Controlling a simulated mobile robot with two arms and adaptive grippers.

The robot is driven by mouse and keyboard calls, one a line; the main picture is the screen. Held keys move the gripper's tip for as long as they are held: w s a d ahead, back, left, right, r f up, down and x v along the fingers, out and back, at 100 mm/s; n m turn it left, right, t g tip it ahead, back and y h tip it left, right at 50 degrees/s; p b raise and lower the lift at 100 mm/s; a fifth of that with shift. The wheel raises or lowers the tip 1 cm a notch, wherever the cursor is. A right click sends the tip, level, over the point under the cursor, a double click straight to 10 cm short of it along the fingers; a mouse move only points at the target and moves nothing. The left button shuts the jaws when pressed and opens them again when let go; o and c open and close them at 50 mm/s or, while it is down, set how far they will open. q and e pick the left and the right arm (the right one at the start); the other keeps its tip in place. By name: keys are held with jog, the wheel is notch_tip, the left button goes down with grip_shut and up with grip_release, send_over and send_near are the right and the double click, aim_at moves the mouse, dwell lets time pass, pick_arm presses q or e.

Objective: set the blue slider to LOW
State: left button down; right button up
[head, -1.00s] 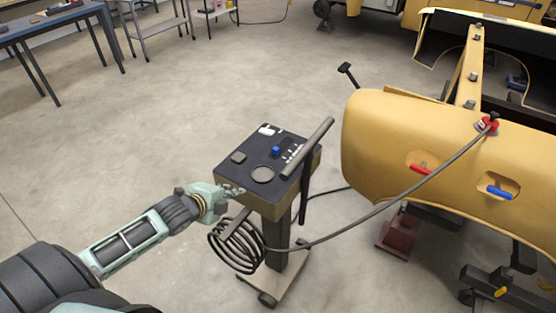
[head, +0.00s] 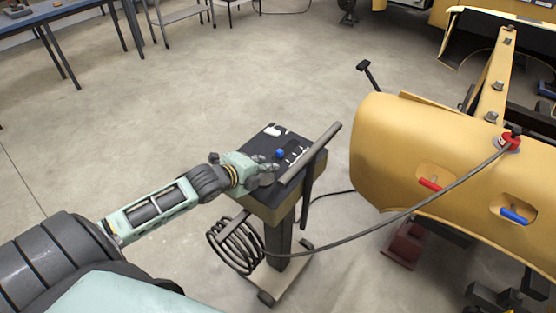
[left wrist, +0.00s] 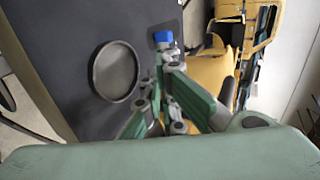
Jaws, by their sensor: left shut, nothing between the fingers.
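The blue slider (head: 280,153) sits on the dark top of the control cart (head: 262,140), beside a column of white marks (head: 296,153); I cannot read which mark is LOW. In the left wrist view the blue slider (left wrist: 163,38) stands just beyond my fingertips. My left gripper (head: 268,172) is over the cart's top, near the slider on its front-left side. In the left wrist view the gripper (left wrist: 165,62) is shut and empty, its tips close to the slider; whether they touch I cannot tell. My right gripper is not in view.
A grey bar handle (head: 310,153) runs along the cart's right edge. A coiled cable (head: 234,245) hangs below. A yellow car body (head: 400,150) stands to the right. Open floor lies left.

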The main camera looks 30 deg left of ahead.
aim_at(277, 162)
pick_arm(q)
jog(key=x, duration=0.5)
jog(key=shift+w+d+f+p, duration=0.1)
jog(key=shift+w+p, duration=0.25)
jog(key=shift+w+f, duration=0.4)
jog(key=shift+w, duration=0.1)
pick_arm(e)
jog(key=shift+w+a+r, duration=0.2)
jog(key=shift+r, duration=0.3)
pick_arm(q)
jog(key=shift+w, duration=0.1)
